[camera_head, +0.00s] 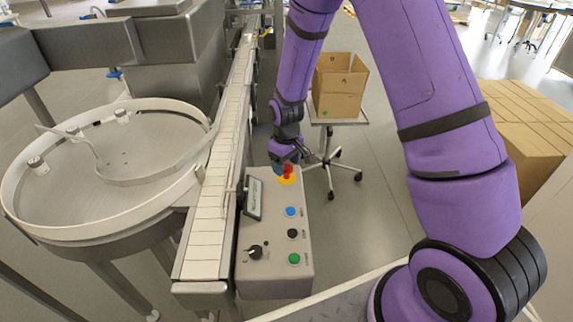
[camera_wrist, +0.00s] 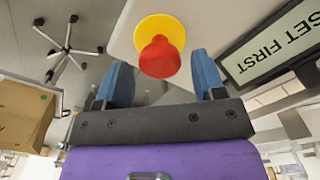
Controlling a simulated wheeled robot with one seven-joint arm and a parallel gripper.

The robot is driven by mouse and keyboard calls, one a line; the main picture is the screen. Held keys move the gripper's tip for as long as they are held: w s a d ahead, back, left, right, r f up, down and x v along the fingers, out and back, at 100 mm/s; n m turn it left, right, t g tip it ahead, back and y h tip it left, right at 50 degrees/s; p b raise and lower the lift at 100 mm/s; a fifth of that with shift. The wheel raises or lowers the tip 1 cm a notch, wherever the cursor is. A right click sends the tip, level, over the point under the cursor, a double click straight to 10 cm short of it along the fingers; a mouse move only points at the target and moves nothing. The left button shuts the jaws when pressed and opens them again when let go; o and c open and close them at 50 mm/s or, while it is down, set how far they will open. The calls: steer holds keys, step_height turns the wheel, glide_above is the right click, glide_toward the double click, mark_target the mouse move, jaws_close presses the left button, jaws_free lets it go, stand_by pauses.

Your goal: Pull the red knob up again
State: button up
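The red knob (camera_head: 287,170) sits on a yellow disc at the far end of a grey control box (camera_head: 275,270). In the wrist view the red knob (camera_wrist: 160,58) stands out from the yellow disc (camera_wrist: 158,32), between and slightly beyond my two blue fingers. My gripper (camera_wrist: 164,75) is open, one finger on each side of the knob, with a gap visible on both sides. In the head view my gripper (camera_head: 285,155) is right at the knob, and its fingers are partly hidden.
The box also carries a blue button (camera_head: 291,212), a black button (camera_head: 292,233), a green button (camera_head: 294,259), a black rotary switch (camera_head: 254,251) and a small display (camera_head: 253,197), close beside the knob. A conveyor (camera_head: 212,210) runs along the left. A cardboard box (camera_head: 338,88) stands on a wheeled stand behind.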

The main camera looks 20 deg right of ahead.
stand_by(0.3)
step_height(320, 180, up, 11)
steer(key=shift+f, duration=0.15)
stand_by(0.4)
stand_by(0.3)
step_height(320, 180, up, 18)
steer(key=m+t, duration=0.2)
glide_above(287, 167)
steer(key=s+d, duration=0.4)
steer(key=s, duration=0.6)
steer(key=s+d+r+m+t, duration=0.1)
steer(key=s+r, duration=0.1)
steer(key=s, duration=0.4)
steer(key=s+r+m+t, duration=0.1)
steer(key=s+r, duration=0.2)
steer(key=s, duration=0.3)
steer(key=s+d+r+m+t, duration=0.1)
steer(key=s+r, duration=0.2)
steer(key=s, duration=0.4)
steer(key=shift+d, duration=0.35)
